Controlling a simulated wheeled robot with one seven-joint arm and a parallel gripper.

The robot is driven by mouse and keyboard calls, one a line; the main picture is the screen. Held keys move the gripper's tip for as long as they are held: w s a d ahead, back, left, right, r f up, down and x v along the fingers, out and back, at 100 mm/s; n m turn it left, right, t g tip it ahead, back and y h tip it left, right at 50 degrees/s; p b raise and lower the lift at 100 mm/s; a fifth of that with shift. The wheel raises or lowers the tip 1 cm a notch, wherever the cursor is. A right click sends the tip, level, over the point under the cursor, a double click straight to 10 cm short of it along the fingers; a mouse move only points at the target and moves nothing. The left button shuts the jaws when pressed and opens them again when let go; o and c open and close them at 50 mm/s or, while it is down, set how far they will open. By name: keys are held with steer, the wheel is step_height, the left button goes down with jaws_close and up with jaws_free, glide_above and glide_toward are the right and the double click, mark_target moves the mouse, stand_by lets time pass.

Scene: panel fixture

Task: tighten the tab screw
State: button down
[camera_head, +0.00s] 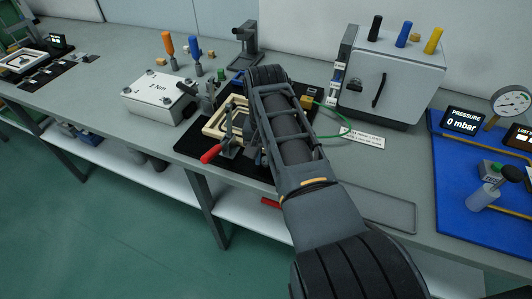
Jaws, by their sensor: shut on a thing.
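The panel fixture with its pale square frame (213,127) stands on a black mat (187,147) at the middle of the bench. A red-handled clamp (210,154) is at its front left. My arm reaches over the fixture from the lower right and covers its right part. My gripper (264,75) is at the arm's far end, over the back of the fixture. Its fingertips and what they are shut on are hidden. I cannot make out the tab screw.
A grey box marked 2 Nm (160,98) stands left, with orange (168,44) and blue (195,50) handled tools behind it. A grey cabinet (385,88) stands right. A blue mat (463,185) bears a pressure display (463,121). An empty shallow tray (385,210) lies at the front right.

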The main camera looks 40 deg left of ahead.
steer(key=m, duration=0.4)
steer(key=shift+a+r+m, duration=0.1)
steer(key=shift+r+m, duration=0.05)
steer(key=shift+m, duration=0.15)
steer(key=m, duration=0.3)
steer(key=shift+m, duration=0.3)
steer(key=m, duration=0.4)
steer(key=shift+a, duration=0.1)
steer(key=shift+w+m, duration=0.1)
steer(key=shift+m, duration=1.6)
steer(key=c, duration=1.2)
jaws_free()
steer(key=shift+o, duration=0.2)
steer(key=shift+r, duration=3.85)
